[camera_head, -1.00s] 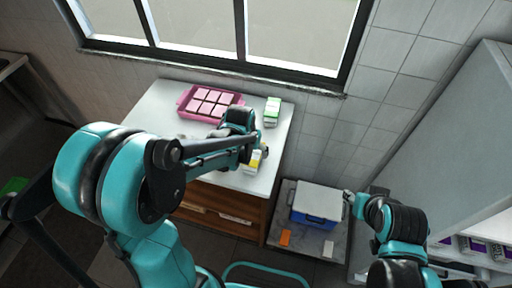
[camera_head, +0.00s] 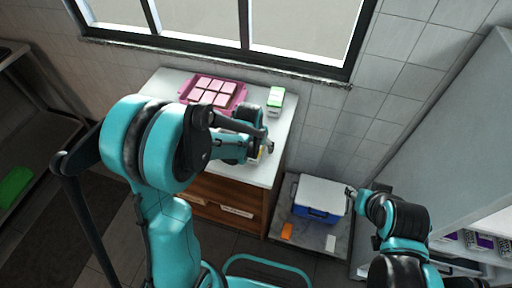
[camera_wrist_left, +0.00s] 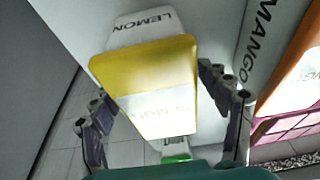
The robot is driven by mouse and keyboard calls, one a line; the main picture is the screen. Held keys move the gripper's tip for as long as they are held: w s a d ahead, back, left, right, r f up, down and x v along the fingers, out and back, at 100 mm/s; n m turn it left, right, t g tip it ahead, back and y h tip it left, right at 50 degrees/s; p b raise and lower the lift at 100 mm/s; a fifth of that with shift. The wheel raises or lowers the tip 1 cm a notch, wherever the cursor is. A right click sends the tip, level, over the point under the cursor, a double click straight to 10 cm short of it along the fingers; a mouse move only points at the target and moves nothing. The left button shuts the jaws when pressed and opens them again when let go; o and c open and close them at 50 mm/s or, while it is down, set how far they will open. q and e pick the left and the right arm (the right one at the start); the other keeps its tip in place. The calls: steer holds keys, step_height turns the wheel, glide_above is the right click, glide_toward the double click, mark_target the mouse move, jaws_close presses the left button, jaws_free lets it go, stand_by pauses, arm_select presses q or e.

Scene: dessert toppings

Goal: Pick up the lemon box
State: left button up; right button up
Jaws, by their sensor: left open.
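The lemon box (camera_wrist_left: 150,75), white with a yellow band and "LEMON" lettering, fills the middle of the left wrist view. In the head view only a small part of the lemon box (camera_head: 254,153) shows near the counter's front right edge, mostly hidden by my arm. My left gripper (camera_head: 264,149) is open there. In the left wrist view its two fingers (camera_wrist_left: 165,115) stand on either side of the box. I cannot tell whether they touch it. My right gripper (camera_head: 350,191) is beside the blue cooler at right, too small to read.
A mango box (camera_wrist_left: 300,75) is close on the right in the left wrist view. A pink tray (camera_head: 183,97) of pink-white pieces and a green-white box (camera_head: 275,101) stand further back on the white counter (camera_head: 160,82). A blue cooler (camera_head: 318,197) with a white lid sits lower right.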

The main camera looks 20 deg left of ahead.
arm_select(q)
steer(key=shift+f, duration=0.25)
stand_by(0.3)
steer(key=c, duration=1.6)
steer(key=shift+r, duration=0.1)
